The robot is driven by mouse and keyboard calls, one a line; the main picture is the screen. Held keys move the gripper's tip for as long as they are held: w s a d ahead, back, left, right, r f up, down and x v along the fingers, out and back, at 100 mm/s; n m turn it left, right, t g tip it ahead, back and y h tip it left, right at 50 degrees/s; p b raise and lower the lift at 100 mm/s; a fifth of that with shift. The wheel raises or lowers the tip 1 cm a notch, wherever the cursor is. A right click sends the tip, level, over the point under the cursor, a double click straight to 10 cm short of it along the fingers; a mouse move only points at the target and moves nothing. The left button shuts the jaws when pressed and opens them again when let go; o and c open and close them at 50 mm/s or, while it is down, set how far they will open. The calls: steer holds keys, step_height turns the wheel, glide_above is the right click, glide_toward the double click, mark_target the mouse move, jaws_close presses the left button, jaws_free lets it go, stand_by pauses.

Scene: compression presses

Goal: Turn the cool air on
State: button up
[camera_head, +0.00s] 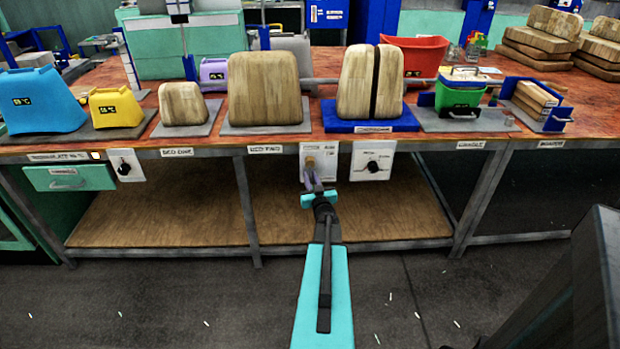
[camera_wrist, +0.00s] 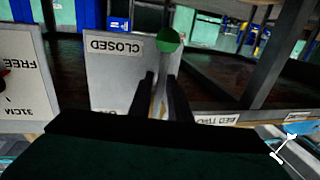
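My gripper (camera_head: 312,182) is just below and in front of this knob. In the wrist view, the panel (camera_wrist: 108,72) carries an upside-down "CLOSED" label, and a second label is mostly hidden by my gripper. A round green knob (camera_wrist: 168,40) shows beyond my fingertips (camera_wrist: 161,78). No label naming cool air is readable.
A panel with a black dial (camera_head: 372,167) is just right, also in the wrist view (camera_wrist: 18,75). Another dial panel (camera_head: 125,165) is far left.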

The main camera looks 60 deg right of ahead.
jaws_close()
steer(key=shift+w, duration=0.1)
